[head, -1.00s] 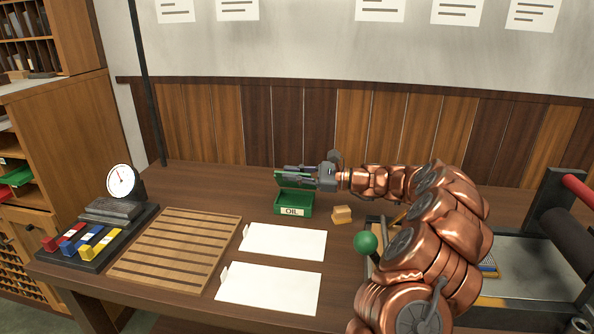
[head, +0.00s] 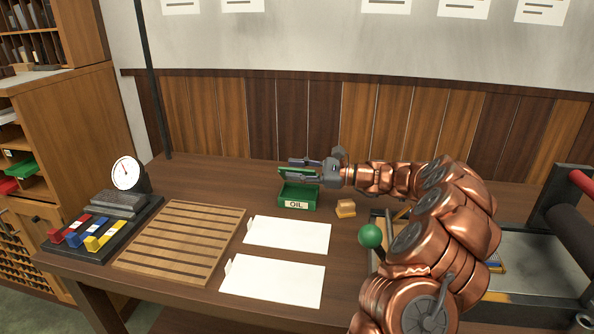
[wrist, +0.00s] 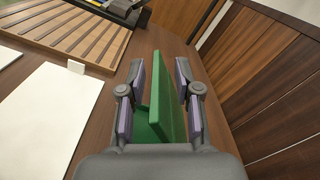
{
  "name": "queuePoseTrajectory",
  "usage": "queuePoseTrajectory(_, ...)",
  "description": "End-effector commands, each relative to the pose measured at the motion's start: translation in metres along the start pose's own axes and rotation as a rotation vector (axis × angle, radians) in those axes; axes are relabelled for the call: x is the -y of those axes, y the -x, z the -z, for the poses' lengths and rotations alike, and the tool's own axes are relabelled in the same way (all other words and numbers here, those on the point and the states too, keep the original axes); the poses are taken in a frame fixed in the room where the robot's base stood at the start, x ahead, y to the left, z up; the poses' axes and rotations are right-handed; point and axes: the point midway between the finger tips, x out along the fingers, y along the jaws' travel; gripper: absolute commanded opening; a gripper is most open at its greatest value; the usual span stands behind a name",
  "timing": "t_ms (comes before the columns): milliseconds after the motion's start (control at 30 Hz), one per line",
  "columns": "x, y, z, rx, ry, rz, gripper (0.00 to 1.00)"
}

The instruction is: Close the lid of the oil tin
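The green oil tin (head: 297,205), with a white OIL label on its front, stands on the table below my gripper. Its green lid (head: 297,172) is raised, standing steeply at the back of the tin. In the wrist view the lid (wrist: 168,85) stands between the two fingers of my gripper (wrist: 161,75). In the head view my gripper (head: 302,168) reaches in from the right, above the tin. The hinge is hidden.
A small yellow-tan block (head: 346,208) sits right of the tin. Two white cards (head: 287,235) and a slatted wooden board (head: 180,242) lie in front and left. A green ball knob (head: 370,236) stands near my arm. The wood-panelled wall (head: 355,130) is behind.

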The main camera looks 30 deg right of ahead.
Motion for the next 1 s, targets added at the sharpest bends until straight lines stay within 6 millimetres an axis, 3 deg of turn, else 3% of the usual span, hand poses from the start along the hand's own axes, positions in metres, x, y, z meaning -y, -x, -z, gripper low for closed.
queuePoseTrajectory(267,0.001,0.008,-0.001,0.001,0.001,0.002,0.33)
queuePoseTrajectory(733,0.001,0.09,0.001,-0.003,0.002,0.005,0.33)
queuePoseTrajectory(1000,0.0,0.117,0.001,-0.001,-0.001,0.001,0.33)
